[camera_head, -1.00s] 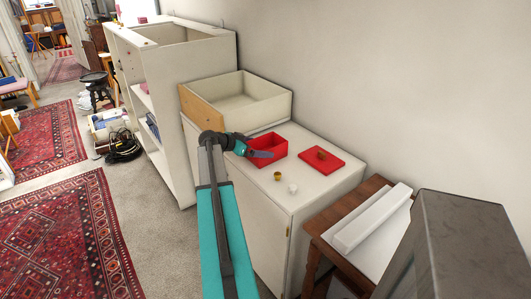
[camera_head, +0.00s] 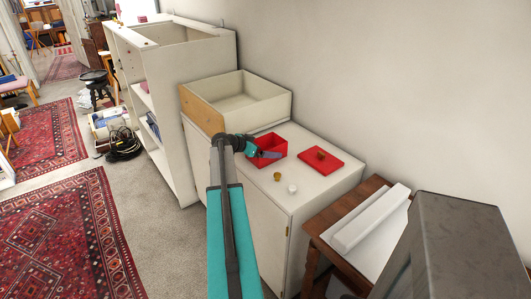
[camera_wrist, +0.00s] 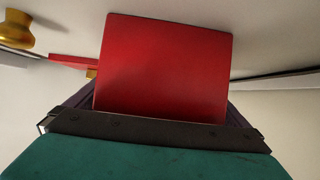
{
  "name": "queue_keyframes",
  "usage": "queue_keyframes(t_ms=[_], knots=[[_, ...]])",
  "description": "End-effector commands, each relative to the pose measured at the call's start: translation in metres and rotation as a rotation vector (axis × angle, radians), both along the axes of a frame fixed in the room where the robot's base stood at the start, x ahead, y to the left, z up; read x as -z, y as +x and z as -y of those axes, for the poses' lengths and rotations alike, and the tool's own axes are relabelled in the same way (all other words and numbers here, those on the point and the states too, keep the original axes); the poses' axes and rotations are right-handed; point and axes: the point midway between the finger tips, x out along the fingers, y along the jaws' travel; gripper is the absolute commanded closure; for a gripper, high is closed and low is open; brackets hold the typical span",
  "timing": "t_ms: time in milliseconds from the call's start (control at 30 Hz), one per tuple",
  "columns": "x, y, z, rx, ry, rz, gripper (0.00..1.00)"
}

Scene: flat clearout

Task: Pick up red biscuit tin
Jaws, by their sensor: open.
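The red biscuit tin (camera_head: 281,151) stands open, without a lid, on top of the white cabinet. A flat red piece like its lid (camera_head: 335,163) lies to its right with a small brown object (camera_head: 320,155) on it. My gripper (camera_head: 267,154) is open at the tin's near left side, the fingertips overlapping the tin in the head view. In the wrist view a red wall of the tin (camera_wrist: 163,65) fills the middle, with parts of my gripper (camera_wrist: 160,105) showing on both sides of its lower part. I cannot tell whether the fingers touch it.
A small brass-coloured pot (camera_head: 277,176) and a white knob-like piece (camera_head: 292,189) stand on the cabinet top (camera_head: 310,190) near its front. An empty open drawer box (camera_head: 240,100) sits behind the tin. A wooden table (camera_head: 330,235) adjoins on the right.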

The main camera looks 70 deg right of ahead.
Motion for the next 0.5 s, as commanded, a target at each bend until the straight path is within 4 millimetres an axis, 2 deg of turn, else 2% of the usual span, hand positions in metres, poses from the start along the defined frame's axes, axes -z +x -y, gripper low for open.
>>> queue_keyframes(t_ms=[467, 500], knots=[[-0.0001, 0.0002, -0.0003, 0.000, -0.001, 0.001, 0.00], [-0.0001, 0.0002, -0.0003, 0.000, 0.000, 0.001, 0.07]])
